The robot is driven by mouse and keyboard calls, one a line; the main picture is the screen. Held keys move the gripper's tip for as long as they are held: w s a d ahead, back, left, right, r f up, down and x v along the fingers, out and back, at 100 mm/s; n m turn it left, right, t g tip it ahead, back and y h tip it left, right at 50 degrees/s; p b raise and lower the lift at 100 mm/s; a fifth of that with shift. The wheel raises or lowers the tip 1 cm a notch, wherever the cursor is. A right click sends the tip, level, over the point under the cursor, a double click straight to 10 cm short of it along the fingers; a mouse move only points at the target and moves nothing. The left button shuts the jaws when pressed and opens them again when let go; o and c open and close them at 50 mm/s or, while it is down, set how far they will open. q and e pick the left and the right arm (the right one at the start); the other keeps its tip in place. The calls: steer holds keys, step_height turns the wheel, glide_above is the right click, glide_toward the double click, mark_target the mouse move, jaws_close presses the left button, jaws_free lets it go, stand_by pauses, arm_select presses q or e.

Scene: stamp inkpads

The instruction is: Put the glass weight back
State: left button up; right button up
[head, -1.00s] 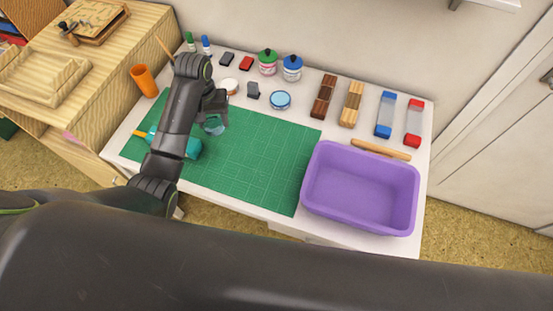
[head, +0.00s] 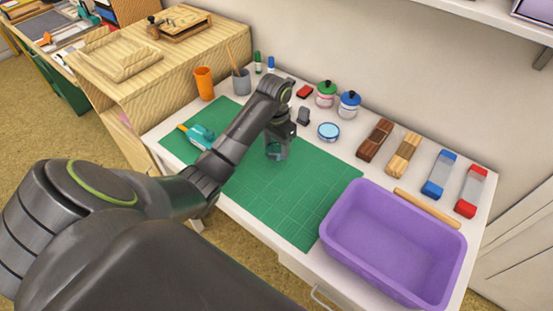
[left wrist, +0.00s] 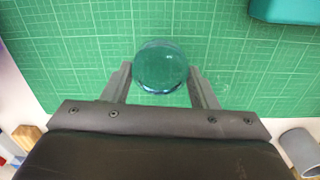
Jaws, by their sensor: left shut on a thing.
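My left gripper (head: 277,154) is over the green cutting mat (head: 290,205), pointing down. In the left wrist view its two fingers sit on either side of the clear, teal-tinted round glass weight (left wrist: 161,66) and are shut on it. In the head view the glass weight (head: 275,153) shows only partly below the fingers. I cannot tell whether it touches the mat or hangs just above it. My right gripper is not in view.
A teal tool (head: 203,138) lies on the mat's left part. Behind the mat stand a light-blue round tin (head: 328,132), a small dark block (head: 303,116) and ink jars (head: 348,104). A purple bin (head: 350,244) stands at the right. The mat's front part is clear.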

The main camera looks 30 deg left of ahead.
mark_target(276, 154)
arm_select(q)
steer(key=shift+f, duration=1.85)
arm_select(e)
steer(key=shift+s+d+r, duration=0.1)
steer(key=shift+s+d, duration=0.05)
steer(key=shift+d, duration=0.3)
arm_select(q)
steer(key=shift+f, duration=0.15)
steer(key=o, duration=1.2)
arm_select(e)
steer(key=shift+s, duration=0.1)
arm_select(q)
step_height(276, 154, up, 7)
steer(key=shift+f+p, duration=0.2)
steer(key=shift+p, duration=0.15)
step_height(276, 154, up, 4)
steer(key=p, duration=0.3)
steer(key=shift+a+r+p, duration=0.1)
steer(key=shift+r+p, duration=0.75)
steer(key=shift+p, duration=0.2)
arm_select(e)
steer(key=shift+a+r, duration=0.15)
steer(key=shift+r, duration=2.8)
